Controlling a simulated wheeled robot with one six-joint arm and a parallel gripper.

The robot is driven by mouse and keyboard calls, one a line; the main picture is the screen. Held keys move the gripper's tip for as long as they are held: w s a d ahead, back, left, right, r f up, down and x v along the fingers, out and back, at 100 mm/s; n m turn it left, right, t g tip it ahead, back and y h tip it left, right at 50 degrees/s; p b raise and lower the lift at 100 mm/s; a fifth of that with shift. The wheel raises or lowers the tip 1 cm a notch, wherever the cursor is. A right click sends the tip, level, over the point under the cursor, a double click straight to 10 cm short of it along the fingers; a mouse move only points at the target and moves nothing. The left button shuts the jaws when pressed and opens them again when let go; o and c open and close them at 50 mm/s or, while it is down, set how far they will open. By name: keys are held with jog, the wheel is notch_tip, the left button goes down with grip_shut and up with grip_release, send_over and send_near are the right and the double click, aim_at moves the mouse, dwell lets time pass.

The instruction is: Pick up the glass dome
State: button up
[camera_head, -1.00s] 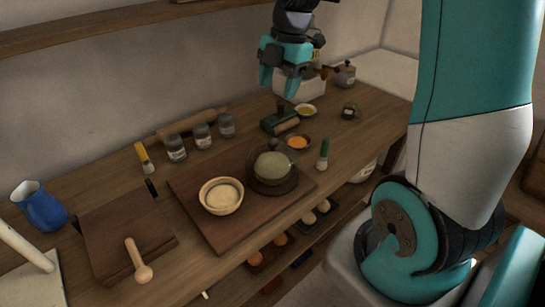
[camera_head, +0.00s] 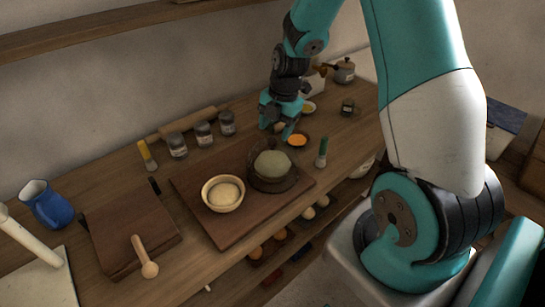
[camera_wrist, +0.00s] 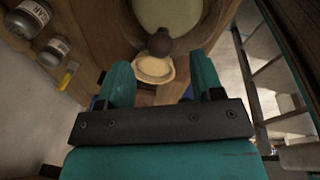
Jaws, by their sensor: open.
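The glass dome (camera_head: 271,164) is a clear, rounded cover with a pale greenish look, standing on a dark round base on the brown board. In the wrist view the dome (camera_wrist: 168,14) is cut off by the top edge, and a dark round knob (camera_wrist: 160,42) shows in front of the pale bowl. My gripper (camera_head: 276,129) is open and empty, fingers pointing down, above and just behind the dome in the head view. In the wrist view the gripper's fingers (camera_wrist: 162,76) are spread apart, with the knob beyond them, not between them.
A pale bowl (camera_head: 223,196) stands left of the dome on the same board (camera_head: 235,232). An orange dish (camera_head: 298,140) and a green-handled brush (camera_head: 321,152) are close on the right. Several jars (camera_head: 203,134) stand behind.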

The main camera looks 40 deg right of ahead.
aim_at(273, 138)
jog(key=shift+w+a+f+p, duration=0.15)
jog(key=shift+f+p, duration=0.25)
jog(key=shift+f, duration=0.75)
jog(key=shift+w+a+f+p, duration=0.15)
jog(key=shift+f+p, duration=0.2)
jog(key=shift+f, duration=0.8)
jog(key=shift+s, duration=0.1)
grip_shut()
